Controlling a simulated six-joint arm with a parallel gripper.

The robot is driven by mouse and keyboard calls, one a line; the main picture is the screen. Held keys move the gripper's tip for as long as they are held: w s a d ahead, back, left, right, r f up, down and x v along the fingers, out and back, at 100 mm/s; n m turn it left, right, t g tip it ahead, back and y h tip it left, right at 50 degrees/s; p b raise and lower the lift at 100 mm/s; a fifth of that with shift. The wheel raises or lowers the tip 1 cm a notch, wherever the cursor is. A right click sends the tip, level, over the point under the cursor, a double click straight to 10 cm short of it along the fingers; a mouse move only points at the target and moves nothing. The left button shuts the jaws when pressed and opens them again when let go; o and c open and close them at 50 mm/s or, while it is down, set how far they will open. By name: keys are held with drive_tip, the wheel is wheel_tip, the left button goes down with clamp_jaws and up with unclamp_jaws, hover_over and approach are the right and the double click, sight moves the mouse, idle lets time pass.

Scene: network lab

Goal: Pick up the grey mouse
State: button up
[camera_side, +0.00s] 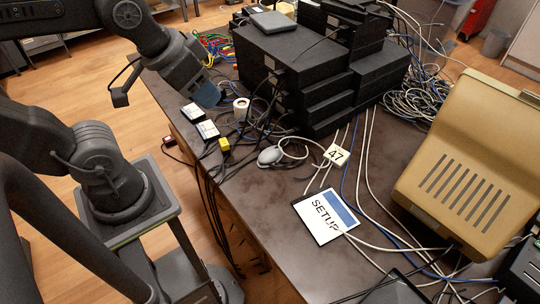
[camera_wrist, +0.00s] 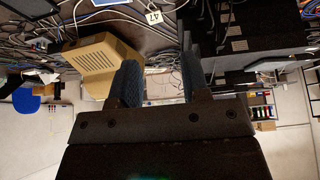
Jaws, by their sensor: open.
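The grey mouse (camera_side: 269,156) lies on the dark table in the side view, in front of the stacked black boxes, with a pale cable looping off to its right. I cannot make it out in the wrist view. My gripper (camera_side: 207,93) is in the air above the table's left edge, up and left of the mouse in the side view and apart from it. In the wrist view, the two dark fingers of my gripper (camera_wrist: 159,80) stand apart with nothing held between them.
Black boxes (camera_side: 300,80) are stacked behind the mouse. A white roll (camera_side: 241,108), a yellow block (camera_side: 224,144) and dark cables lie to its left. A card marked 47 (camera_side: 337,154), a SETUP sheet (camera_side: 318,228) and a beige case (camera_side: 470,150) are to its right. Bare table shows below the mouse.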

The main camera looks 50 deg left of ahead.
idle(0.3)
drive_tip(key=o, duration=0.9)
drive_tip(key=shift+w, duration=0.1)
drive_tip(key=n+g, duration=0.2)
drive_tip(key=g, duration=0.2)
hover_over(270, 151)
drive_tip(key=s, duration=0.2)
wheel_tip(270, 151, down, 20)
drive_tip(key=f, duration=0.4)
drive_tip(key=w+f, duration=0.1)
drive_tip(key=f, duration=0.4)
drive_tip(key=w+f, duration=0.1)
drive_tip(key=f, duration=0.4)
drive_tip(key=shift+f, duration=0.25)
